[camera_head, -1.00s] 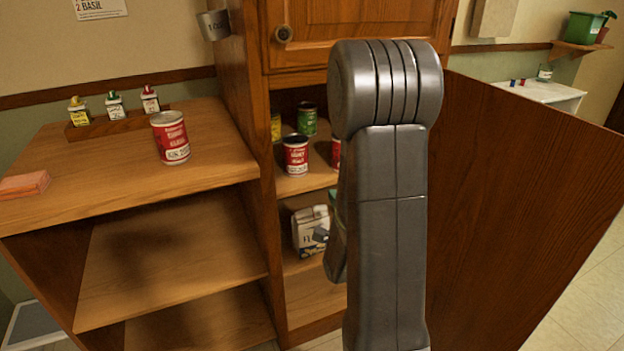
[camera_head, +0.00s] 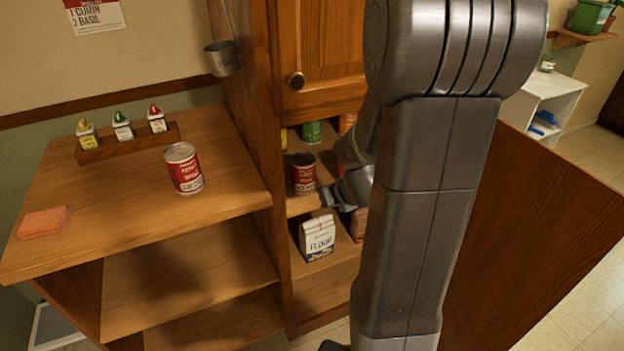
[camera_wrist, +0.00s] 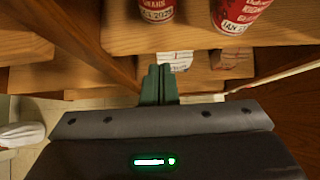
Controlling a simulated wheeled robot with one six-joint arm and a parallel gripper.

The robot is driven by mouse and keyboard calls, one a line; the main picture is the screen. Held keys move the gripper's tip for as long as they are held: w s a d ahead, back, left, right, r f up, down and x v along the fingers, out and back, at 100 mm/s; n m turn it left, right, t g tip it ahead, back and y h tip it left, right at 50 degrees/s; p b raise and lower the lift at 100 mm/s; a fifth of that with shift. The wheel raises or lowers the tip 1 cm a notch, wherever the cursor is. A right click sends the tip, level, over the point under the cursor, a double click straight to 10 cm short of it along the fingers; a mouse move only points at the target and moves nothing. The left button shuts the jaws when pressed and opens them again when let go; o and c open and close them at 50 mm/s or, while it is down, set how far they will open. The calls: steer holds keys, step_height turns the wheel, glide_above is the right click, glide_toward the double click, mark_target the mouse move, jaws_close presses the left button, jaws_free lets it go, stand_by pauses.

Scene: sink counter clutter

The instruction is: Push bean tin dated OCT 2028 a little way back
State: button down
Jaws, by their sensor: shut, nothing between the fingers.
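In the wrist view two red bean tins stand upright on a cabinet shelf, cut off by the top edge. The left tin (camera_wrist: 155,9) has a date label that looks like JAN 2025. In the head view the left tin (camera_head: 303,174) shows beside my gripper (camera_head: 328,196); my arm hides the right tin.
Green (camera_head: 312,132) and orange (camera_head: 347,122) tins stand farther back. A flour bag (camera_head: 318,238) and a brown bag (camera_head: 358,224) sit on the shelf below. Another red tin (camera_head: 185,169), a sponge (camera_head: 44,222) and a spice rack (camera_head: 128,147) are on the left counter.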

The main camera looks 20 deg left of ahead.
mark_target(307, 182)
steer(key=b+x, duration=0.1)
steer(key=x, duration=0.6)
steer(key=a+r+b+x, duration=0.1)
steer(key=x, duration=0.3)
steer(key=shift+w+a+f+b, duration=0.1)
steer(key=shift+w+a+b, duration=0.1)
steer(key=shift+w+b, duration=0.15)
steer(key=shift+w+a, duration=0.6)
steer(key=w+a+p, duration=0.2)
steer(key=p, duration=0.1)
steer(key=shift+a, duration=0.15)
steer(key=shift+w+a, duration=0.2)
steer(key=shift+a, duration=0.1)
